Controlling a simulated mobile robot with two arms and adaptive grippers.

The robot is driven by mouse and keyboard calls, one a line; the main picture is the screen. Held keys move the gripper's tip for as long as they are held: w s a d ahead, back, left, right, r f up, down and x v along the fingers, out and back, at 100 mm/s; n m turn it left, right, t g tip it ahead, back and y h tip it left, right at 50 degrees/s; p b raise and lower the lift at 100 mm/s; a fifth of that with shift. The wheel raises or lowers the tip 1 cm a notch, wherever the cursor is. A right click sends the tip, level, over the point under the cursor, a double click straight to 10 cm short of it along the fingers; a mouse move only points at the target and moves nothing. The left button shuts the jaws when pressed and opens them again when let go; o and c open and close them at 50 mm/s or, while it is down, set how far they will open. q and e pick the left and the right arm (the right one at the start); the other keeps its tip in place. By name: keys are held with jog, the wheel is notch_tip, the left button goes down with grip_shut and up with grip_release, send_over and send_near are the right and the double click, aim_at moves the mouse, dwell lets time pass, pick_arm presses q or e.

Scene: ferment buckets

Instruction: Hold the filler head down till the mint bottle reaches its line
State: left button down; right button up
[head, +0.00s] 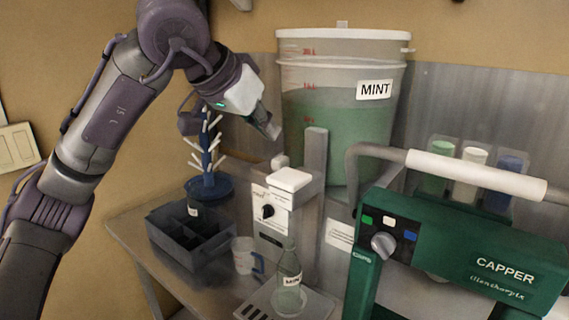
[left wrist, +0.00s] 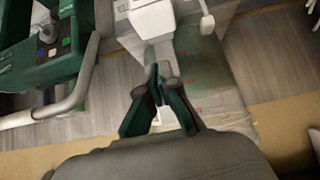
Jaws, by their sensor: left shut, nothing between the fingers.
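The filler stands mid-table with a white head (head: 290,180) on top and a front panel (head: 268,212) with a black knob. The filler head also shows at the top of the left wrist view (left wrist: 152,18). A clear bottle (head: 289,270) with a white label stands upright below the head; its fill level and line are too small to tell. The bucket labelled MINT (head: 338,135) holds green liquid behind the filler. My left gripper (head: 272,130) is shut and empty, above and apart from the filler head; its fingertips show in the left wrist view (left wrist: 158,75). My right gripper is out of view.
The green capper (head: 475,250) with its white-gripped handle stands at the right front. A blue drying rack (head: 208,170), a dark divided crate (head: 180,245) and a measuring cup (head: 243,255) stand left of the filler. Cap tubes (head: 474,165) stand behind the capper.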

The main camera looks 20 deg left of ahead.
aim_at(292, 175)
pick_arm(q)
jog(key=p+x, duration=0.1)
jog(key=x, duration=0.4)
jog(key=shift+w+d+f, duration=0.1)
jog(key=shift+w+f, duration=0.1)
jog(key=shift+w, duration=0.05)
jog(key=f, duration=0.1)
jog(key=f+p, duration=0.1)
jog(key=f, duration=0.1)
jog(key=shift+w+d+f, duration=0.15)
jog(key=shift+w+f, duration=0.15)
jog(key=shift+s+f, duration=0.1)
jog(key=shift+f, duration=0.45)
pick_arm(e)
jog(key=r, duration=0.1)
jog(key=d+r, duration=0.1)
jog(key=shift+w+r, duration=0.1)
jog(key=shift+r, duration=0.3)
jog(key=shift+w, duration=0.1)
